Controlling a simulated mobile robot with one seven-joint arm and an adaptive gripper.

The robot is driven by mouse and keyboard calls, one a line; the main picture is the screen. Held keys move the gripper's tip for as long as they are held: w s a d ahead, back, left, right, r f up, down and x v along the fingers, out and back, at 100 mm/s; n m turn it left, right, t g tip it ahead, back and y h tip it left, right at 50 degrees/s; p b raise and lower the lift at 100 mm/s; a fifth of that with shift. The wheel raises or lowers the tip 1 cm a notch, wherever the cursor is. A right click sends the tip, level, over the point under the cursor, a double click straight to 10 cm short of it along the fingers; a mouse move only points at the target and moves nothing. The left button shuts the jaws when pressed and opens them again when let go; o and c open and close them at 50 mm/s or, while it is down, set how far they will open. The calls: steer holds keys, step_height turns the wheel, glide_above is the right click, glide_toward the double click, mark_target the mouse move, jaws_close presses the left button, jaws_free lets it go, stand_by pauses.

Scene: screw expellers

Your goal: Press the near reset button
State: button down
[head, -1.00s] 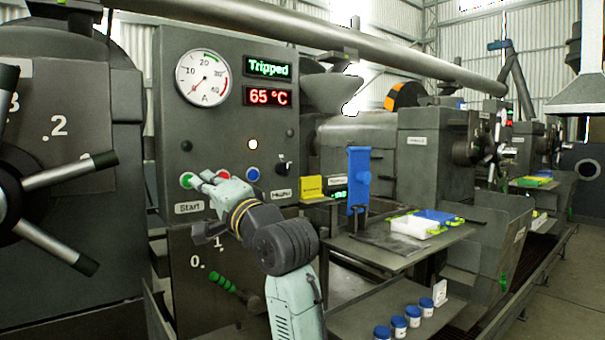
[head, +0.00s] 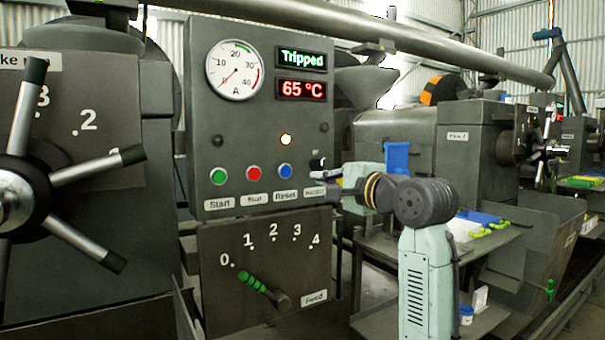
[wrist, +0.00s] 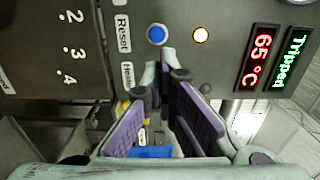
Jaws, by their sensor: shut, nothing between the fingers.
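The blue reset button (head: 285,171) is on the near machine's grey panel, above the "Reset" label and right of the red stop button (head: 253,173). It also shows in the wrist view (wrist: 157,34), just past my fingertips and slightly to the left of them. My gripper (wrist: 165,62) is shut and empty, its purple-padded fingers meeting at the tips. In the head view my gripper (head: 331,182) is at the panel's right edge, to the right of the reset button, which is uncovered. I see no contact with the button.
The green start button (head: 218,176) is at the panel's left. A black heater switch (head: 318,163) is close to my gripper. The displays read "Tripped" (head: 302,59) and "65 °C" (head: 302,89). A green-handled feed lever (head: 258,285) is below.

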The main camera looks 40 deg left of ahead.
mark_target(286, 170)
steer(key=p+x, duration=0.5)
steer(key=x, duration=0.8)
steer(key=shift+w+a+r+p, duration=0.1)
steer(key=shift+w+a+p, duration=0.1)
steer(key=shift+a+p, duration=0.1)
